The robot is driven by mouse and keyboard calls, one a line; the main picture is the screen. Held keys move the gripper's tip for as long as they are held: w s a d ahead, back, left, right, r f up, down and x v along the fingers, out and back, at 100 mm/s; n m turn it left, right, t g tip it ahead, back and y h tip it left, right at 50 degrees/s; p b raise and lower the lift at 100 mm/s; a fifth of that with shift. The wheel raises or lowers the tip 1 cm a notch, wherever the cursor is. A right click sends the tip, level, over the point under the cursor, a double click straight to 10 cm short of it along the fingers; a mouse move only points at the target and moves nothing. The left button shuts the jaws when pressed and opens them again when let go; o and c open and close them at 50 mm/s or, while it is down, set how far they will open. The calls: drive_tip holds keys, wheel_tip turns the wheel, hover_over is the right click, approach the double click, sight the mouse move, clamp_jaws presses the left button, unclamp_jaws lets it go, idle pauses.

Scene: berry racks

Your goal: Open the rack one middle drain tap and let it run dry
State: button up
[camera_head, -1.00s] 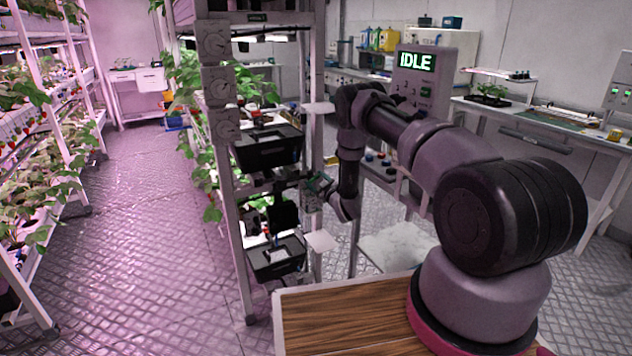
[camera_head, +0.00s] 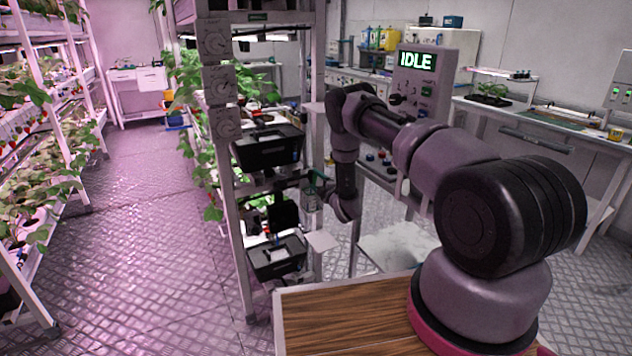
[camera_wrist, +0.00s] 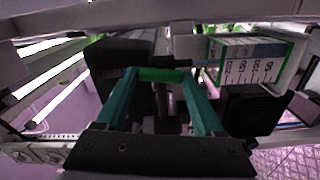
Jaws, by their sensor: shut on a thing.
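The near rack (camera_head: 235,215) stands left of my arm, with a black tray (camera_head: 268,149) at mid height and another (camera_head: 277,257) low down. My gripper (camera_wrist: 165,82) reaches into the rack; in the head view it is small and partly hidden at the rack's right side (camera_head: 312,188). In the wrist view its two teal fingers are shut on a short bright green bar, which looks like the tap handle (camera_wrist: 160,75). Dark pipe-like parts show behind the bar. Whether water flows cannot be seen.
A white and green graduated scale (camera_wrist: 250,62) and a black block (camera_wrist: 251,110) sit close right of the fingers. A dark box (camera_wrist: 115,58) is at the left. A panel reading IDLE (camera_head: 415,72) stands behind my arm. The aisle floor (camera_head: 140,230) is clear.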

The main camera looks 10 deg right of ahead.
drive_tip(key=shift+s+f+n, duration=0.1)
drive_tip(key=shift+f+n, duration=0.1)
drive_tip(key=shift+n, duration=0.7)
drive_tip(key=o, duration=1.4)
drive_tip(key=shift+r, duration=0.1)
drive_tip(key=shift+v, duration=5.4)
